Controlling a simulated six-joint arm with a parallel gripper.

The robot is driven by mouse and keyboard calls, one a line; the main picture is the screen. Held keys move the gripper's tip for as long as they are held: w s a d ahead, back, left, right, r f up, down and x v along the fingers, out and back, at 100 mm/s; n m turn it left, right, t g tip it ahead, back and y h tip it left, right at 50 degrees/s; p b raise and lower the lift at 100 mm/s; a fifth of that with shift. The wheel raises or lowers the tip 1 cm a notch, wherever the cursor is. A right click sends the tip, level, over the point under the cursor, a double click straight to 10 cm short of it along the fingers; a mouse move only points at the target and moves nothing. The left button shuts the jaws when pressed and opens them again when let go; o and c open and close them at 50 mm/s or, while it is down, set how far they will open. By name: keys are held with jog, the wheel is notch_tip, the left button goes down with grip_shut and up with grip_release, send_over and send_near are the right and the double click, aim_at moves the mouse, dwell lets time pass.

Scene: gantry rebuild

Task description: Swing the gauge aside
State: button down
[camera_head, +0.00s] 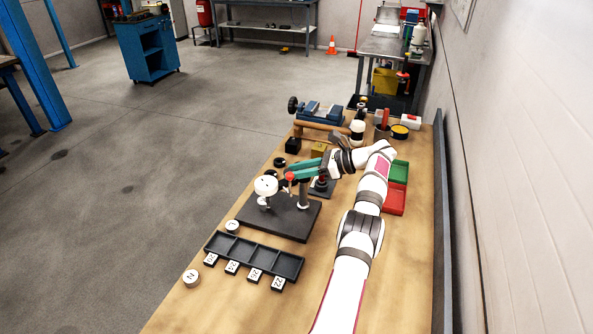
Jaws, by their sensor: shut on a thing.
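The gauge (265,186) is a round white dial above the dark base plate (285,222) of its stand. A grey post (303,194) rises from the plate to the right of the dial. My gripper (291,174), with green fingers, reaches in from the right over the post. Its fingertips are at a small red part (289,178) just right of the dial, and it is shut on that part of the gauge. The fingers hide the top of the post and the gauge's arm, so the exact contact cannot be seen.
A dark tray (254,256) with several compartments and number tags lies in front of the plate. White round pieces lie near it (191,278). Green (398,172) and red (394,202) bins stand right of my arm. A blue vise (322,110) and cups crowd the bench's back.

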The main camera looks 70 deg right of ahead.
jog(key=c, duration=0.6)
grip_release()
jog(key=s+r, duration=0.3)
jog(key=s+a+r, duration=0.1)
jog(key=s+r, duration=0.3)
jog(key=s+a+r, duration=0.1)
jog(key=s+r, duration=0.3)
jog(key=shift+s+a, duration=0.15)
jog(key=shift+s, duration=0.05)
